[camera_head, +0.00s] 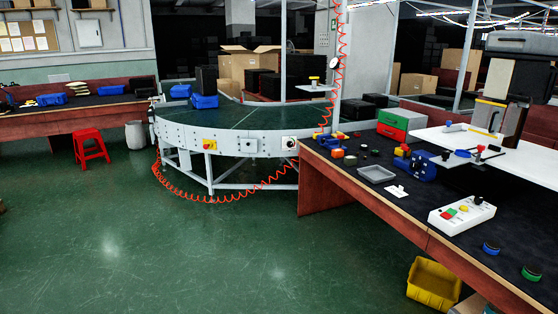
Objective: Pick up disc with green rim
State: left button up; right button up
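A small dark-topped disc with a green rim (529,274) lies on the dark top of the right-hand workbench (440,232), close to its front edge at the lower right of the picture. A similar disc with a blue rim (491,249) lies a little further back and to the left of it, apart from it. Neither of my grippers is in view.
A white control box with coloured buttons (459,214) stands behind the discs. A grey tray (376,173) and blue vise (423,166) are further back. A yellow bin (434,284) is on the floor. The curved conveyor (225,143) is far left; open green floor lies between.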

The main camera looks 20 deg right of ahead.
aim_at(532, 273)
jog(key=i+l+z, duration=0.25)
jog(key=i+z, duration=0.55)
jog(key=i, duration=0.25)
jog(key=i+j+z, duration=0.1)
jog(key=i+z, duration=0.3)
jog(key=i+j+z, duration=0.35)
jog(key=i, duration=0.25)
